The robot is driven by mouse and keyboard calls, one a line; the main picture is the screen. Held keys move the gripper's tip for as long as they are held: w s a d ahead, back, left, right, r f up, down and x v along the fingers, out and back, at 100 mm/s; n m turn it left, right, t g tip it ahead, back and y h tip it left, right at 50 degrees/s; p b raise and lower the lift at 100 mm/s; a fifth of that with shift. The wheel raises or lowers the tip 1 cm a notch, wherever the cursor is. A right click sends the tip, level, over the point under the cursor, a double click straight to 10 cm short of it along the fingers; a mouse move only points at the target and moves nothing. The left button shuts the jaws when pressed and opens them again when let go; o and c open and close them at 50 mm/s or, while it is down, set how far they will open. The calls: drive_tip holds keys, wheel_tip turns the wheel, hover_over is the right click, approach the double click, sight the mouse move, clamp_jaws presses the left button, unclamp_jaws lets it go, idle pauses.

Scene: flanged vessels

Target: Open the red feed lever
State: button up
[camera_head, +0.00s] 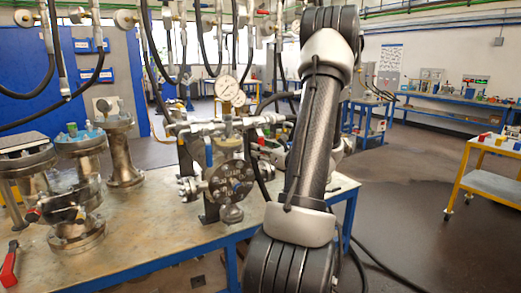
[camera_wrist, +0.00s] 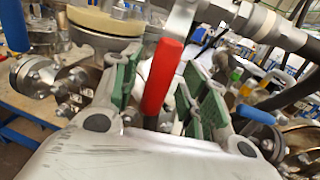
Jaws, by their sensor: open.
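The red feed lever (camera_wrist: 162,75) shows in the wrist view as a red-sleeved handle on a bare metal stem that runs up to the pipework. My gripper (camera_wrist: 166,85) is open, with its green-padded fingers on either side of the red sleeve. The handle stands between the pads, and gaps show on both sides. The lower end of the lever is close to the gripper's palm. In the head view my arm covers the gripper, and I cannot make out this lever there.
A flanged vessel (camera_head: 230,180) with a gauge (camera_head: 228,88) and piping stands on the workbench (camera_head: 150,238). A blue lever (camera_wrist: 255,115) is close to the right finger. Hoses hang overhead. Another red handle (camera_head: 9,265) lies at the bench's left. A yellow cart (camera_head: 490,183) stands right.

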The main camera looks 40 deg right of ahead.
drive_tip(key=shift+w, duration=0.55)
clamp_jaws()
drive_tip(key=shift+d, duration=0.15)
drive_tip(key=shift+s+d+r+n+g+h, duration=0.45)
drive_tip(key=shift+d+r+n, duration=0.9)
drive_tip(key=shift+n, duration=1.3)
drive_tip(key=shift+s+d+r+n+g+h, duration=0.2)
drive_tip(key=shift+d+r+n+g+h, duration=0.3)
drive_tip(key=shift+d+r+n, duration=1.45)
drive_tip(key=shift+s+d+r+n+g+h, duration=0.35)
drive_tip(key=shift+d+r+n+h, duration=0.35)
drive_tip(key=shift+n, duration=2.6)
drive_tip(key=shift+a+r, duration=0.15)
